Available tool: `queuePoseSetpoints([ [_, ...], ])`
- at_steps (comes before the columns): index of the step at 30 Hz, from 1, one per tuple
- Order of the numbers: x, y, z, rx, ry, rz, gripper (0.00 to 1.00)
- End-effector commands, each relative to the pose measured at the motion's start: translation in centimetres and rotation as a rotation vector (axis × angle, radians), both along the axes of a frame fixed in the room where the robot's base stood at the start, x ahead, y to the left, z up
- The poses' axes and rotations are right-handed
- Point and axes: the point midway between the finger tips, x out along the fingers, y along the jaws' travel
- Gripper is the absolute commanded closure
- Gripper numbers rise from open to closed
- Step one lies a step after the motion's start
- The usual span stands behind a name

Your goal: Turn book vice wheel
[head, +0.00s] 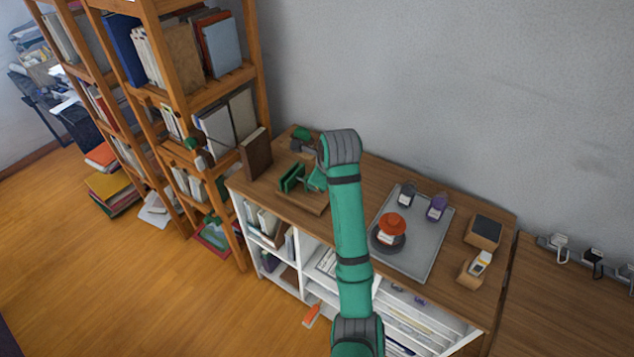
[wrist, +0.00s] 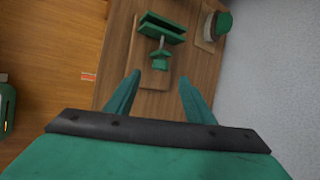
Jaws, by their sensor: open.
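The green book vice (head: 292,178) stands on a wooden board at the left part of the desk top, partly hidden behind my arm in the head view. In the wrist view the vice's jaws (wrist: 161,28) lie at top centre. A screw runs from them toward me to a small green wheel (wrist: 160,61). My gripper (wrist: 155,88) is open and empty, its two fingers spread apart. The wheel lies beyond the fingertips, roughly centred between them, and no contact shows. In the head view my gripper is hidden behind my arm.
A grey tray (head: 432,232) with a red-topped item (head: 391,226) and two small bottles stands right of my arm. A brown book (head: 256,154) stands left of the vice. A round green-topped object (wrist: 219,24) sits near the wall. A wooden shelf (head: 186,90) rises at left.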

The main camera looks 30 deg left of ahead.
Motion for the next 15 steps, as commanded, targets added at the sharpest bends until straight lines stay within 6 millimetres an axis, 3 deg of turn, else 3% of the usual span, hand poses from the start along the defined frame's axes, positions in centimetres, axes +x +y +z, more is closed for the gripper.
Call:
queuePoseSetpoints([
  [7,0.5,-0.2,-0.4,-0.008,0.036,-0.048,0.51],
  [15,2.0,1.5,-4.1,-0.009,0.035,-0.046,0.51],
])
